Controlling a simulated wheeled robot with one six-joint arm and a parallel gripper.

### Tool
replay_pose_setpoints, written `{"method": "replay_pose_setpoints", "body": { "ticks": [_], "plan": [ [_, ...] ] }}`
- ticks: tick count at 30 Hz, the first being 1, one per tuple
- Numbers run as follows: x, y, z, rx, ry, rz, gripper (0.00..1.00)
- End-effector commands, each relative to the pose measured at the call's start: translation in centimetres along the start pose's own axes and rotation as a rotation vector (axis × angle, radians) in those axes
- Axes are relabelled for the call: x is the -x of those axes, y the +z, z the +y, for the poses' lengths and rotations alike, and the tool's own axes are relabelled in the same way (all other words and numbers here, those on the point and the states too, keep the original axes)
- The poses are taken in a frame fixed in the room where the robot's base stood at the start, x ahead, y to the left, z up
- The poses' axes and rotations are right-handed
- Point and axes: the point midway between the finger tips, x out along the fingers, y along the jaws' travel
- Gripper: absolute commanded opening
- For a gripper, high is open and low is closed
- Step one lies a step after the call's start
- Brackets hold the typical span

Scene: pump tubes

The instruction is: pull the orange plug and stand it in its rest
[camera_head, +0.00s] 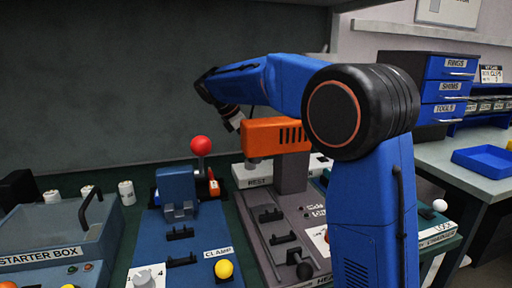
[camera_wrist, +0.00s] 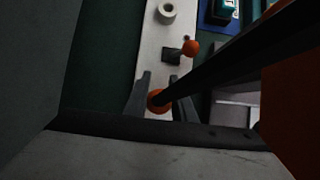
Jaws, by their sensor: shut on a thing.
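In the wrist view my gripper (camera_wrist: 160,84) is shut on the orange plug (camera_wrist: 157,101), whose round orange part shows between the fingers. The fingers are above a pale strip (camera_wrist: 155,62); whether the plug touches it I cannot tell. In the head view the wrist is behind the orange machine head, and the fingertips and plug are hidden.
An orange ball (camera_wrist: 191,48) sits by a dark block (camera_wrist: 171,56) on the strip. The orange machine head (camera_head: 268,138) stands close to my arm. A blue clamp (camera_head: 176,190) and a red ball lever (camera_head: 201,146) stand to the left. The starter box (camera_head: 50,235) is farther left.

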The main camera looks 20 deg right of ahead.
Motion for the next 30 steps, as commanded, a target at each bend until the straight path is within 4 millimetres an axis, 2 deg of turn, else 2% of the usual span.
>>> {"method": "replay_pose_setpoints", "body": {
  "ticks": [30],
  "plan": [
    [-1.7, -1.1, 0.0, 0.001, 0.000, 0.000, 0.00]
  ]
}}
